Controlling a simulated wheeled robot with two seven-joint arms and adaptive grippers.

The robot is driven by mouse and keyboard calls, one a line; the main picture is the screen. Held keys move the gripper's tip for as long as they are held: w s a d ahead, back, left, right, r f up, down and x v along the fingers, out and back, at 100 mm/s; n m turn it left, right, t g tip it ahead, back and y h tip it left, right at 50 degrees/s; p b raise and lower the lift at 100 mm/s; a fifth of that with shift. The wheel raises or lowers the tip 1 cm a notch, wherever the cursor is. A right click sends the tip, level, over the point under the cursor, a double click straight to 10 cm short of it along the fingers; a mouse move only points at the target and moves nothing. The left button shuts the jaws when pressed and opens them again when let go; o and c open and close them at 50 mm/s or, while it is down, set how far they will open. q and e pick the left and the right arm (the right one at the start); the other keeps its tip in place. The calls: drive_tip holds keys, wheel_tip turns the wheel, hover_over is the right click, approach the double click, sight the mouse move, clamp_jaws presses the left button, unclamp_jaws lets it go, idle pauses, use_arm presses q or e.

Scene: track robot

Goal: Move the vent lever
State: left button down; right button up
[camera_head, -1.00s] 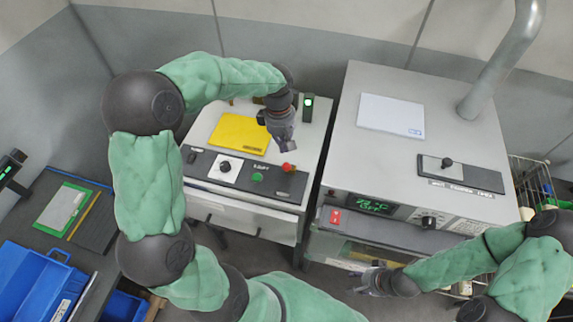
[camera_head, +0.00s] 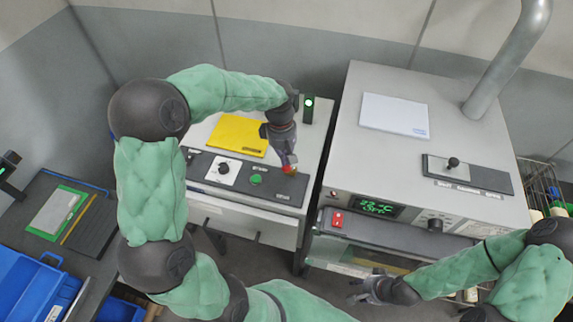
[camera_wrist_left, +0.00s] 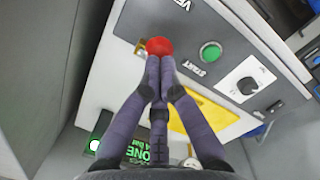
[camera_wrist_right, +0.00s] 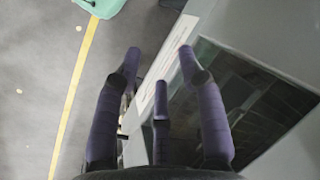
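The vent lever shows as a red ball knob (camera_head: 289,169) at the right end of the dark control panel on the left machine. It also shows in the left wrist view (camera_wrist_left: 159,46), beside partly cut-off lettering that starts "VE". My left gripper (camera_head: 287,157) is right at the knob. In the left wrist view its fingers (camera_wrist_left: 160,65) are drawn together, with the tips at the ball's near side, touching or nearly so; they do not enclose it. My right gripper (camera_head: 362,290) is low in front of the right machine. Its fingers (camera_wrist_right: 158,60) are spread and empty.
The panel also has a green start button (camera_head: 256,180) and a dial (camera_head: 224,169). A yellow folder (camera_head: 238,134) lies behind it. The right machine has a black-knobbed lever (camera_head: 453,162) and a lit display (camera_head: 378,207). Blue bins (camera_head: 30,285) stand at lower left.

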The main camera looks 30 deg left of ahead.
use_arm(q)
wheel_tip(320, 180, down, 4)
drive_tip(key=b, duration=0.3)
drive_tip(key=shift+f, duration=0.15)
drive_tip(key=shift+w+f, duration=0.15)
drive_tip(key=shift+s+r, duration=0.2)
drive_tip(key=shift+r, duration=0.05)
drive_tip(key=a, duration=0.2)
drive_tip(key=w+a+r+p, duration=0.1)
wheel_tip(320, 180, up, 12)
drive_tip(key=a, duration=0.1)
drive_tip(key=shift+w, duration=0.2)
idle(0.4)
